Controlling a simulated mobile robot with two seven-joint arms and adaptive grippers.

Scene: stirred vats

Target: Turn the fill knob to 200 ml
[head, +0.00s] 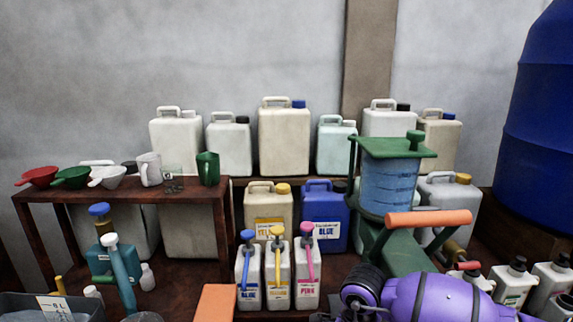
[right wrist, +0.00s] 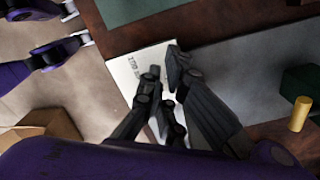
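A dispenser with a blue translucent tank (head: 388,185) in a green frame (head: 395,147) stands right of centre in the head view. It has a green knob (head: 416,141) on top and an orange bar handle (head: 428,218) at its front. I cannot make out which part is the fill knob, nor any ml scale. My right arm, purple, crosses the lower right of the head view below the dispenser. In the right wrist view my right gripper (right wrist: 166,72) has a small gap between its fingertips and holds nothing visible. It is above a white printed card (right wrist: 142,66). My left gripper is not in view.
Blue, yellow and pink pump bottles (head: 278,275) stand left of the dispenser. Several jugs (head: 283,138) line the back. A brown shelf (head: 120,190) with funnels and cups is at left. White bottles (head: 512,284) stand at right. A brass cylinder (right wrist: 300,114) shows in the wrist view.

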